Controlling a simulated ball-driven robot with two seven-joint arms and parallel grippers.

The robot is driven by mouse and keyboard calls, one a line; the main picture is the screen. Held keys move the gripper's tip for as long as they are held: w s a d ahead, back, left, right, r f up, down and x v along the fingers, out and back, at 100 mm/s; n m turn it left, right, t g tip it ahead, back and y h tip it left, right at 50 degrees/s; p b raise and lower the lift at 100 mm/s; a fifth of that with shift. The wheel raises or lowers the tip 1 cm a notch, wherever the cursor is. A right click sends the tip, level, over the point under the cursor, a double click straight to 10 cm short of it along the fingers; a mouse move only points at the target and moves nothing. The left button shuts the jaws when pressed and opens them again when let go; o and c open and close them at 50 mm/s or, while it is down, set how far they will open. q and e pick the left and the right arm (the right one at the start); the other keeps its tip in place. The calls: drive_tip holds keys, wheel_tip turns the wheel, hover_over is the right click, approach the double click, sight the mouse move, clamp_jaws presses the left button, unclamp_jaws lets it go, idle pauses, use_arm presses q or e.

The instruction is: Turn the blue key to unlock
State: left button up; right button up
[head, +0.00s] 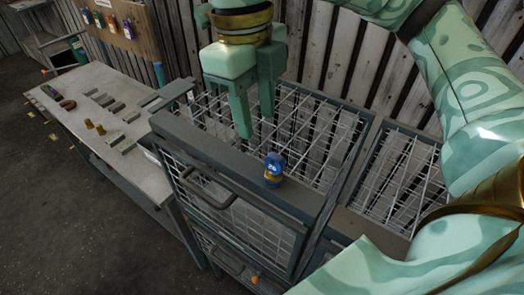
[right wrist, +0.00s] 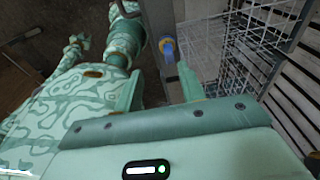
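The blue key (head: 273,166) stands in a lock on the front top rail of the wire-mesh cage (head: 232,151). It also shows in the right wrist view (right wrist: 168,47), beyond my right gripper's fingers. My right gripper (head: 255,124) points down above the cage top, a little behind and left of the key in the head view. Its two fingers are apart with nothing between them, and it does not touch the key. My left gripper is not in view.
A workbench (head: 92,84) with small brass and metal parts stands at the left. A second mesh-topped section (head: 395,180) adjoins the cage at the right. A handle (head: 208,190) sticks out of the cage front. A plank wall (head: 340,50) stands close behind.

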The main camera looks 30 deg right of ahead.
sight(276, 156)
drive_tip(key=f, duration=0.1)
drive_tip(key=s+d+f, duration=0.1)
drive_tip(key=f, duration=0.2)
drive_tip(key=shift+s+d+f, duration=0.15)
drive_tip(key=shift+d, duration=0.25)
drive_tip(key=f, duration=0.1)
drive_tip(key=s+d+f, duration=0.1)
drive_tip(key=f, duration=0.1)
drive_tip(key=shift+d, duration=0.1)
drive_tip(key=shift+w+a+f+p, duration=0.15)
drive_tip(key=shift+a+f, duration=0.1)
drive_tip(key=shift+f, duration=0.3)
drive_tip(key=shift+w+a+f+p, duration=0.1)
drive_tip(key=shift+a+f+p, duration=0.1)
drive_tip(key=shift+f, duration=0.3)
drive_tip(key=shift+s+d+f, duration=0.1)
drive_tip(key=shift+s+d, duration=0.1)
drive_tip(key=shift+d, duration=0.1)
drive_tip(key=shift+a, duration=0.1)
clamp_jaws()
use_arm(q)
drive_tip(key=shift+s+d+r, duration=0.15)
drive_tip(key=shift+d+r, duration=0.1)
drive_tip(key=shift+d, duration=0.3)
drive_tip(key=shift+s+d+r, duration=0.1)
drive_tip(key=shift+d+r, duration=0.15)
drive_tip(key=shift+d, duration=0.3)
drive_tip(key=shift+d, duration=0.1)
